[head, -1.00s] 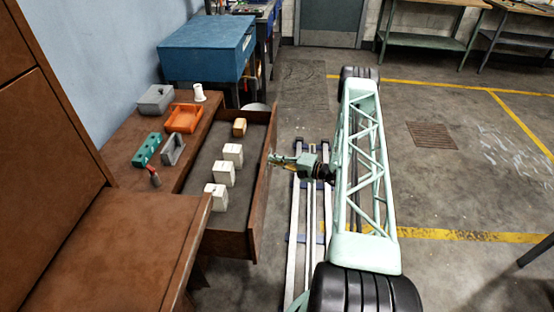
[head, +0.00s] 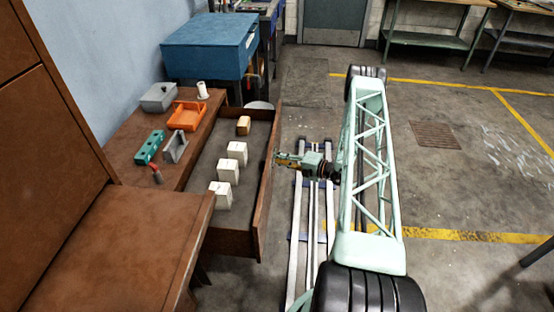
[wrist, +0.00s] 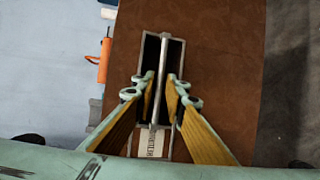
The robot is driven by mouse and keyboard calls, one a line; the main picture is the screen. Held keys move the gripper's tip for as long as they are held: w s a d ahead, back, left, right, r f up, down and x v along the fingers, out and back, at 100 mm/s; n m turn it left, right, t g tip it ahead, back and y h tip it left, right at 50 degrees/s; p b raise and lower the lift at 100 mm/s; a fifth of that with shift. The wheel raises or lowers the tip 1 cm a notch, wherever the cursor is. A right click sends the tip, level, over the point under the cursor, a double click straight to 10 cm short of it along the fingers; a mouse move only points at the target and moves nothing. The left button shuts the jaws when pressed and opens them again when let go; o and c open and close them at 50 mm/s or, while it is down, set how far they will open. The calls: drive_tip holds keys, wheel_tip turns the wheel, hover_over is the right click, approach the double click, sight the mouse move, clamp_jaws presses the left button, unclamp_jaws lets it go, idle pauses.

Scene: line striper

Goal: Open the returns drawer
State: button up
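The drawer (head: 265,190) stands pulled far out from the brown bench, with its inside in plain view. It holds three white blocks (head: 228,171) and one tan block (head: 243,125). My gripper (head: 275,158) is at the outer face of the drawer front. In the wrist view, the drawer's bar handle (wrist: 161,75) runs between my two fingers (wrist: 161,82). The fingers are apart, with a narrow gap on each side of the bar, so my gripper is open around it.
On the bench top (head: 125,170) are a grey box (head: 158,97), an orange tray (head: 187,116), a teal block (head: 150,147) and a white spool (head: 203,90). A blue cabinet (head: 207,55) stands behind. Open floor (head: 450,190) lies to the right.

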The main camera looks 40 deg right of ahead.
drive_tip(key=v, duration=1.1)
drive_tip(key=shift+s+d+r, duration=0.2)
drive_tip(key=shift+s, duration=0.15)
drive_tip(key=shift+a+r, duration=0.1)
idle(0.5)
